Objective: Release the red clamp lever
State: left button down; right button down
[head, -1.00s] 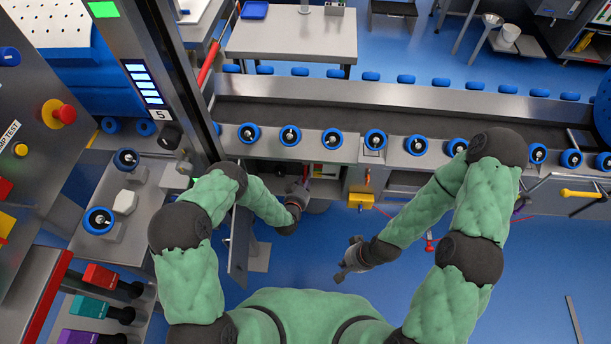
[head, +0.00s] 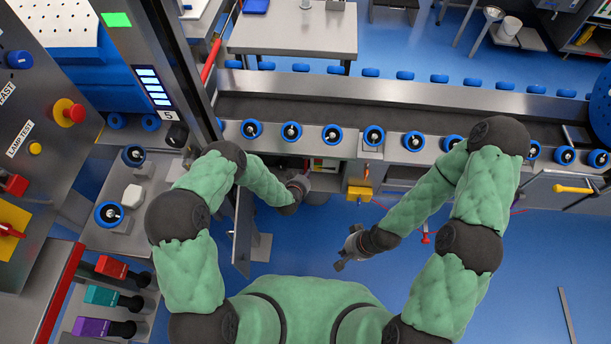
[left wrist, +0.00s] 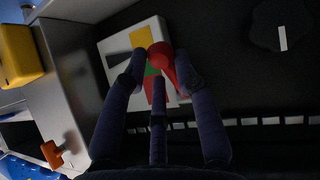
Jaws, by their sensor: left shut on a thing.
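The red clamp lever (left wrist: 162,62) shows in the left wrist view as a rounded red knob with a tapering arm, in front of a pale plate (left wrist: 135,46) with yellow, green and red patches. My left gripper (left wrist: 160,70) is shut on the lever, with fingers on both sides of it. In the head view my left gripper (head: 299,186) reaches into the open bay under the conveyor, and the lever is hidden there. My right gripper (head: 345,255) hangs over the blue floor, apart from everything; its finger opening is too small to tell.
A yellow box (head: 359,191) hangs right of the bay; it also shows in the left wrist view (left wrist: 20,56). A grey door panel (head: 242,232) stands open left of my left forearm. A control panel (head: 40,130) is at far left. Floor at right is mostly clear.

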pick_arm(q)
jog(key=c, duration=1.1)
grip_release()
jog(key=shift+w+a+r, duration=0.35)
jog(key=shift+w, duration=0.25)
jog(key=shift+s+f, duration=0.1)
jog(key=shift+s+d+f, duration=0.15)
jog(key=shift+s+f, duration=0.05)
jog(key=shift+s, duration=0.1)
jog(key=shift+s, duration=0.1)
jog(key=v, duration=1.2)
